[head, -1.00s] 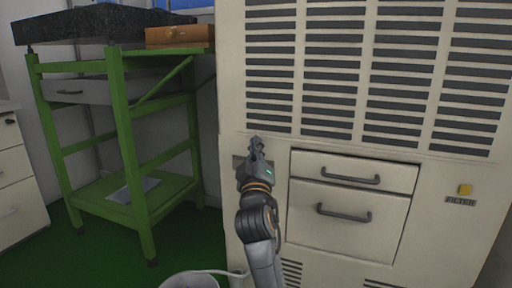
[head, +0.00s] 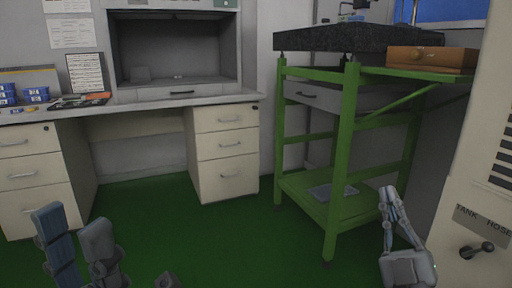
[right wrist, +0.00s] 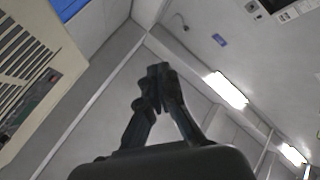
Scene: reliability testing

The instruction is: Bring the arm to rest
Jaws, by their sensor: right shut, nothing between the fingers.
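My right gripper (head: 388,192) stands at the lower right of the head view, pointing up, in front of the green stand and left of the cream machine. Its fingers are shut with nothing between them. The right wrist view shows the same fingertips (right wrist: 158,75) together, with ceiling and walls behind. Grey-blue parts of my left arm show at the lower left of the head view. Its gripper is not clear enough there to read its fingers.
A green stand (head: 345,160) bears a dark granite slab (head: 345,38) and a brown wooden box (head: 432,57). A cream machine with a "TANK HOSE" handle (head: 478,250) stands at the right edge. A desk with drawers (head: 226,145) stands at the back left. The green floor (head: 220,235) between is clear.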

